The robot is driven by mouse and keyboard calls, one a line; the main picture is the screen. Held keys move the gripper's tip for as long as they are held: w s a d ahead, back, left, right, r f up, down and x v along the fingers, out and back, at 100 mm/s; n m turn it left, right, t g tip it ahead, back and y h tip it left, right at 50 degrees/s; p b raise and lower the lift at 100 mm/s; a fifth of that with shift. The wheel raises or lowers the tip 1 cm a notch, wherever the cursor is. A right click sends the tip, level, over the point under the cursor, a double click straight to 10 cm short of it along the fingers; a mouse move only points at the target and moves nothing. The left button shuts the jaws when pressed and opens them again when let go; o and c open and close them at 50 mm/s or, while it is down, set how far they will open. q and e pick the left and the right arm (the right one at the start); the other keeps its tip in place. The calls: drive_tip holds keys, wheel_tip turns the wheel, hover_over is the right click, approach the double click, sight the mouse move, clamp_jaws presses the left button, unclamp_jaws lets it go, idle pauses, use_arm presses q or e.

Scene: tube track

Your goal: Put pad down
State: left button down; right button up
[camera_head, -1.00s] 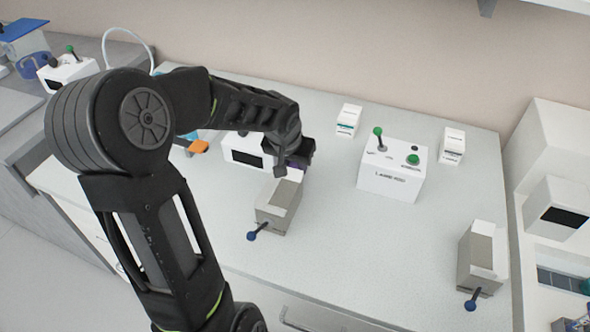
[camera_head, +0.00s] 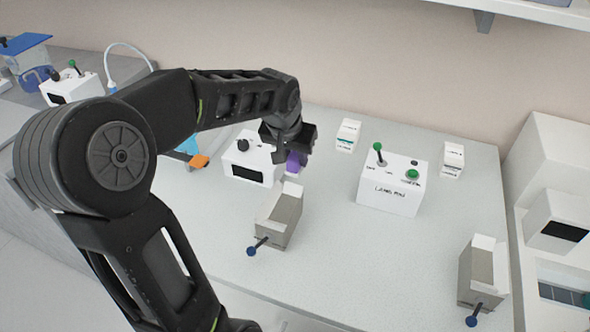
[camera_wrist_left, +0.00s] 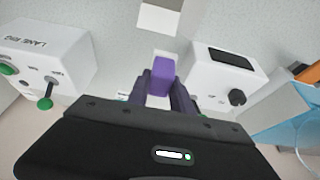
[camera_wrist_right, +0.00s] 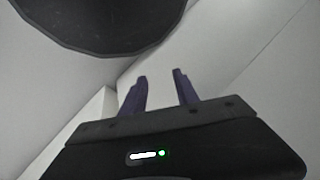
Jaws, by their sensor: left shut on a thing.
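The pad, a small purple block (camera_head: 296,160), is in my left gripper (camera_head: 288,152), between the white box with the dark screen and the lane box. The left wrist view shows the purple pad (camera_wrist_left: 162,72) clasped between the two dark purple fingers. Whether its underside touches the table cannot be told. My right gripper (camera_wrist_right: 160,90) shows only in its own wrist view, with its fingers apart and nothing between them.
A white box with a dark screen (camera_head: 248,168) stands close left of the pad. A grey holder with a blue-knobbed lever (camera_head: 280,220) stands in front of it. The labelled lane box (camera_head: 390,195) is to the right. The tabletop (camera_head: 350,250) is clear between the holders.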

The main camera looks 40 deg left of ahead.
use_arm(q)
wheel_tip(320, 180, up, 2)
drive_tip(key=shift+r, duration=0.15)
idle(0.6)
